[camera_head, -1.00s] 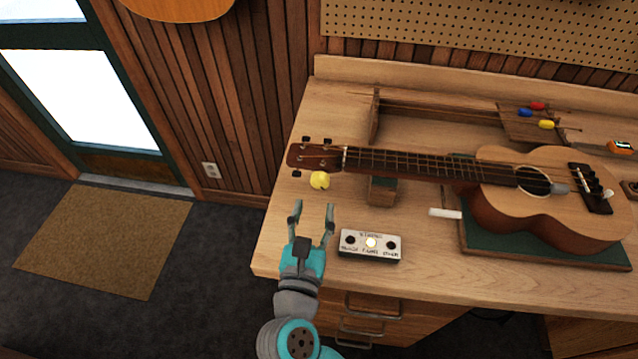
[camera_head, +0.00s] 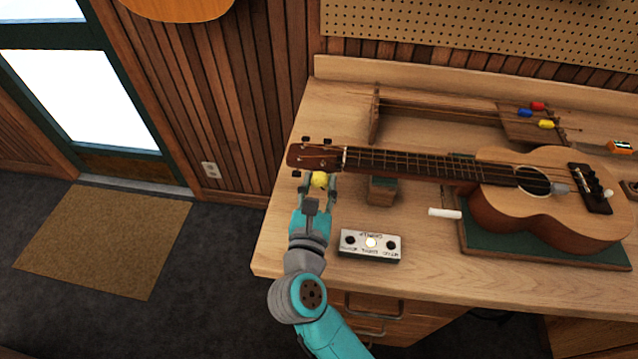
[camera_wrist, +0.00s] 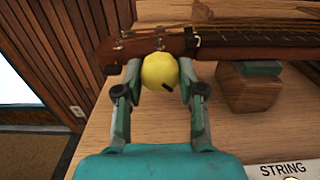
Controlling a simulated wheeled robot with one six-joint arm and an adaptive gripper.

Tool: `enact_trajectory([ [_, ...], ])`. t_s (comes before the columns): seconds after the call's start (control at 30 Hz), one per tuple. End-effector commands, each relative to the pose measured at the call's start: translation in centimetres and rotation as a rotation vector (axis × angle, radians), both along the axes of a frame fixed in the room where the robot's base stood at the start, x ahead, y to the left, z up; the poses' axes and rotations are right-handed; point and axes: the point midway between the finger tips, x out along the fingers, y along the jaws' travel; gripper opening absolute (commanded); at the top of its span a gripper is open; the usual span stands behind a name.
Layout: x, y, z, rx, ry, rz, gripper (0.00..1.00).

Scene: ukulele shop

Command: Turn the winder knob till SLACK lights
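The yellow winder knob (camera_head: 319,180) sits at the ukulele's headstock (camera_head: 312,157), on its near side. In the wrist view the knob (camera_wrist: 160,71) has a small dark mark at its lower right. My gripper (camera_head: 319,188) reaches to the knob with one finger on each side. The fingers look open around it, with narrow gaps; contact is not clear. A light-coloured indicator box (camera_head: 370,245) labelled STRING has three lamps in a row. The small lamp labels are unreadable.
The ukulele (camera_head: 545,190) lies on a green-topped board, its neck above a wooden rest block (camera_head: 382,190). A white stick (camera_head: 445,213) lies on the bench. A stringed wooden frame with coloured pegs stands behind. The bench's left edge is close to my gripper.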

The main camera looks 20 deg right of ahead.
Motion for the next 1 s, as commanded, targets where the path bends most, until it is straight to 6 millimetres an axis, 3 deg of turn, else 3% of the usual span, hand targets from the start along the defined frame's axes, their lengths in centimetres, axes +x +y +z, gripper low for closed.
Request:
enact_trajectory([
  [0.03,0.0,0.01,0.0,0.0,0.0,0.0,0.14],
  [0.1,0.0,0.01,0.0,0.0,0.0,0.0,0.04],
  [0.47,-0.01,0.0,-0.01,-0.053,0.025,0.0,0.04],
  [1.0,-0.05,-0.05,0.0,-0.449,0.215,0.001,0.04],
])
